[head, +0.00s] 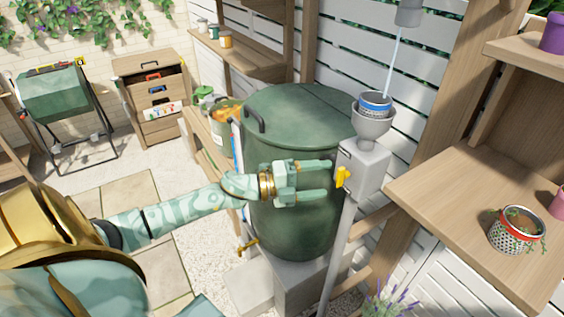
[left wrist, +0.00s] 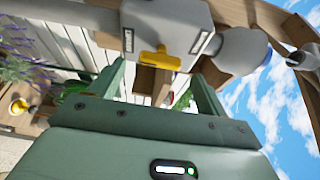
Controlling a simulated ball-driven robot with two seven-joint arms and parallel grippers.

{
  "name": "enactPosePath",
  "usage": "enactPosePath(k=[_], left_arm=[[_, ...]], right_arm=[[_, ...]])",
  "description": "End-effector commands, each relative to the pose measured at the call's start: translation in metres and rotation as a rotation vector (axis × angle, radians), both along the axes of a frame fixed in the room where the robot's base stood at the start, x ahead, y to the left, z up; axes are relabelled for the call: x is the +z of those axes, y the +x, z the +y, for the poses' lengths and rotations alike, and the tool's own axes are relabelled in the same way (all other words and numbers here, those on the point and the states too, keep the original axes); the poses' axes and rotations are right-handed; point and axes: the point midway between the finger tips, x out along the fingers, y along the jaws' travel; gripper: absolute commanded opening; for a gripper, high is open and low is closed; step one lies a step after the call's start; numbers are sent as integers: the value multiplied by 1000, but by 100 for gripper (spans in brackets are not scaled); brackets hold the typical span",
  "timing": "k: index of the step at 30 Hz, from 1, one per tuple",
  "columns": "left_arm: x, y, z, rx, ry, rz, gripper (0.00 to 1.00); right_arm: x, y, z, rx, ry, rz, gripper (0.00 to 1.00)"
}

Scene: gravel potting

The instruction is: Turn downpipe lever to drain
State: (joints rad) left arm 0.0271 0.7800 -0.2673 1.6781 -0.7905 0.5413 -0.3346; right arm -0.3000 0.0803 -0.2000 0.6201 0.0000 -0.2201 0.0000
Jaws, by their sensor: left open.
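The yellow downpipe lever (head: 343,177) sits on the front of a grey diverter box (head: 365,168) on the downpipe (head: 337,250). The fingers also show in the left wrist view (left wrist: 160,78). I see no contact with the lever. My right gripper is not in view.
A green barrel (head: 285,130) stands behind my left gripper. Above the box, a thin stream falls from the upper pipe (head: 408,12) into a funnel (head: 373,127) with a blue-rimmed strainer (head: 375,101). A wooden bench (head: 450,190) with a potted plant (head: 517,232) is at the right.

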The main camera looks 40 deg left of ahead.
Motion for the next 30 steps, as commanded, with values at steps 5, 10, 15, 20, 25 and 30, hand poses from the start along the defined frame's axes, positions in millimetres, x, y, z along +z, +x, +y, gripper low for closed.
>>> enactPosePath(k=[5,10,15,20,25,30], left_arm=[[-6,-39,34,-1,5,7,76],[-4,-68,59,-1,3,5,76],[-2,-86,75,-1,2,4,76],[0,-92,81,-3,3,0,76],[0,-92,81,-2,2,-1,76],[0,-92,81,-2,3,0,76]], right_arm=[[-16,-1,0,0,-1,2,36],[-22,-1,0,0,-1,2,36],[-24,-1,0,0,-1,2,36],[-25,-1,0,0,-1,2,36],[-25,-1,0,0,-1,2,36],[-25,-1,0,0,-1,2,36]])
